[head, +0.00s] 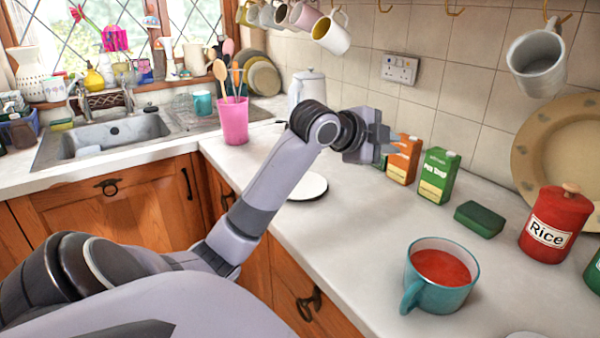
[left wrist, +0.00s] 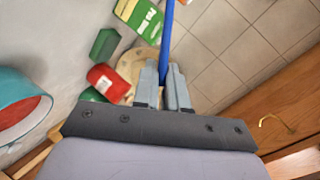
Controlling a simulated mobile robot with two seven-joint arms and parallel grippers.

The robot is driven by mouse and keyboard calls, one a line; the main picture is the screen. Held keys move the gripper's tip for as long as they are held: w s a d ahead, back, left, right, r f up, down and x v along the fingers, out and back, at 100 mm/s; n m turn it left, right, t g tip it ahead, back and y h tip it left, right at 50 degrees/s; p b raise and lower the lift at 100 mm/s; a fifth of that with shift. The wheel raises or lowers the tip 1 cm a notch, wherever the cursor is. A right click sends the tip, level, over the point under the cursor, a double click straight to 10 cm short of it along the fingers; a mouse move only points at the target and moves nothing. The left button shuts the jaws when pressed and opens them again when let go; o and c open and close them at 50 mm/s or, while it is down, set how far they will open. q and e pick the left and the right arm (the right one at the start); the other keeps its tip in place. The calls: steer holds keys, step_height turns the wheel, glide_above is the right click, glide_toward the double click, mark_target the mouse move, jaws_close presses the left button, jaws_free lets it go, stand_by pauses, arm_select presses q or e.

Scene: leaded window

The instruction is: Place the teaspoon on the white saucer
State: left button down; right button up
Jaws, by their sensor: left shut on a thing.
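My left gripper (head: 386,142) is above the counter, to the right of the saucer and near the small cartons. In the left wrist view my left gripper (left wrist: 166,78) is shut on a thin straight blue shaft, seemingly the handle of the teaspoon (left wrist: 167,35). The spoon's bowl is out of view, and the spoon cannot be made out in the head view. My right gripper is not in view.
An orange carton (head: 403,160) and a green carton (head: 437,176) stand close to the gripper. A green block (head: 480,219), a red rice jar (head: 556,222) and a teal mug (head: 440,277) are to the right. A pink utensil cup (head: 233,122) stands left. Mugs hang above.

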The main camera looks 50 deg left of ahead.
arm_select(q)
steer(key=s+a+r+b, duration=0.1)
steer(key=s+a+r, duration=0.1)
steer(key=a+r, duration=0.35)
steer(key=s+a+r+b, duration=0.2)
steer(key=s+a, duration=0.1)
steer(key=a, duration=0.5)
steer(key=shift+n+y, duration=0.3)
steer(key=shift+y, duration=0.1)
steer(key=shift+a+f+b, duration=0.15)
steer(key=shift+f+b, duration=0.95)
steer(key=shift+f, duration=8.65)
steer(key=shift+f, duration=0.35)
steer(key=c, duration=1.2)
jaws_free()
steer(key=shift+r, duration=0.1)
steer(key=shift+o, duration=0.2)
